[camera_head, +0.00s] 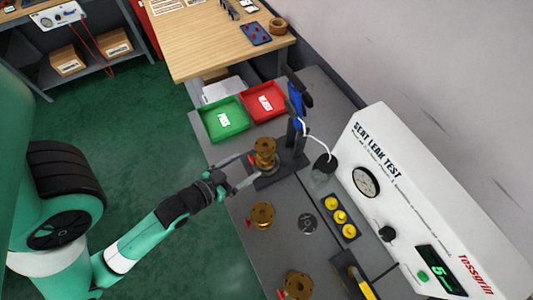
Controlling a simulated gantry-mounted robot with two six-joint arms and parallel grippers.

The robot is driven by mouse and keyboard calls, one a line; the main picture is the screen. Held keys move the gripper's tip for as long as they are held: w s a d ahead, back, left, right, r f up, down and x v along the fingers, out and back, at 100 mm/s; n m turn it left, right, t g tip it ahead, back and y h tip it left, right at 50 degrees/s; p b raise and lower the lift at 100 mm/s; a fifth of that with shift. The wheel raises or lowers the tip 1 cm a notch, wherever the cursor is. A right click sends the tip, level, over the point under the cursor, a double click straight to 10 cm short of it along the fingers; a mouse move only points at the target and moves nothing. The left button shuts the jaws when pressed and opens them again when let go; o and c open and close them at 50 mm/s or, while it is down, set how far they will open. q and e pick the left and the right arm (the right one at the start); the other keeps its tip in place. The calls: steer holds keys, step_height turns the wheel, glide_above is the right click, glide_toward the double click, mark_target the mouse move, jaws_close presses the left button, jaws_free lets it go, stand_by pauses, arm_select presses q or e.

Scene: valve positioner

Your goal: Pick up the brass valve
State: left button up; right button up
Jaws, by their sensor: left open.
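A brass valve (265,151) stands upright on a dark fixture (284,168) on the grey bench. My left gripper (252,168) is open, and its two fingers reach toward the valve's lower part from the left. I cannot tell whether the fingers touch it. A third brass valve (298,284) is at the bottom edge, partly cut off. My right gripper is not in view.
A blue-and-black clamp (296,102) rises behind the fixture. A green tray (223,119) and a red tray (264,101) sit beyond it. The white seat leak tester (415,200) borders the right.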

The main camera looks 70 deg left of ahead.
mark_target(257, 158)
arm_select(q)
steer(key=x, duration=0.5)
steer(key=shift+w+a+b, duration=0.15)
steer(key=shift+w+b, duration=0.05)
steer(key=shift+b, duration=0.2)
steer(key=shift+w+a+f, duration=0.2)
steer(key=b+x, duration=0.1)
steer(key=x, duration=0.3)
steer(key=shift+w+a, duration=0.15)
steer(key=shift+a, duration=0.15)
jaws_close()
steer(key=shift+r, duration=0.2)
